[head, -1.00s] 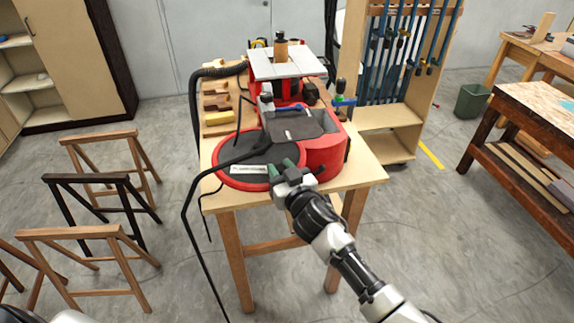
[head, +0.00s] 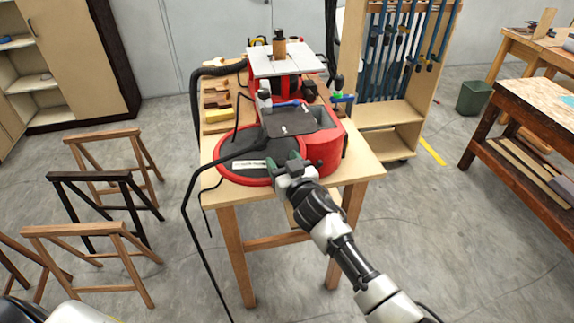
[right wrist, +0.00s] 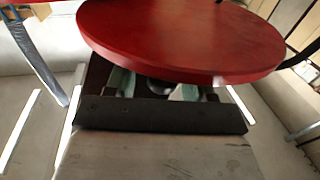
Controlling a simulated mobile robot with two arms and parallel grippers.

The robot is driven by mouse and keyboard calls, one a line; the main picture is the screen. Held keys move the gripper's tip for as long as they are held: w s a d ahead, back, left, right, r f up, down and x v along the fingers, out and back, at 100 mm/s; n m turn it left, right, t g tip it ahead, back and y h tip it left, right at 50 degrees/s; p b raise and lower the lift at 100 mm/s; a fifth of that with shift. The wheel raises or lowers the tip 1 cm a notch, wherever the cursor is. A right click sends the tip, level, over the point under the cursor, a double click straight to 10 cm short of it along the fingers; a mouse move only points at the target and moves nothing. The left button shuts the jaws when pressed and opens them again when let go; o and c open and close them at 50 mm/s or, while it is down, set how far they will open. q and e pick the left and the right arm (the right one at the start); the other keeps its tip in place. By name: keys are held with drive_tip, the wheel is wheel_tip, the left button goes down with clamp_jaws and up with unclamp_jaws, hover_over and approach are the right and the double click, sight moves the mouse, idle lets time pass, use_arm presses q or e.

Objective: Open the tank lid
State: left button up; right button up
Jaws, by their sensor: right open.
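A red tank (head: 322,158) with a dark lid (head: 284,123) stands on the wooden table. The lid looks tilted up, and a grey opening (head: 325,119) shows to its right. A round red-rimmed part with a dark top (head: 236,152) lies in front on the left. My right gripper (head: 292,163) is open at the table's front edge, beside the round part and below the lid, apparently empty. In the right wrist view, a red disc (right wrist: 180,38) hangs over the fingers (right wrist: 155,86) and hides part of them. My left gripper is not in view.
A black hose (head: 190,205) runs down the table's left side. Sawhorses (head: 90,235) stand at left. A clamp rack (head: 392,90) is behind right.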

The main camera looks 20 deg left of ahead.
drive_tip(key=b+v, duration=0.1)
drive_tip(key=v, duration=1)
drive_tip(key=shift+b, duration=0.3)
drive_tip(key=shift+w, duration=0.1)
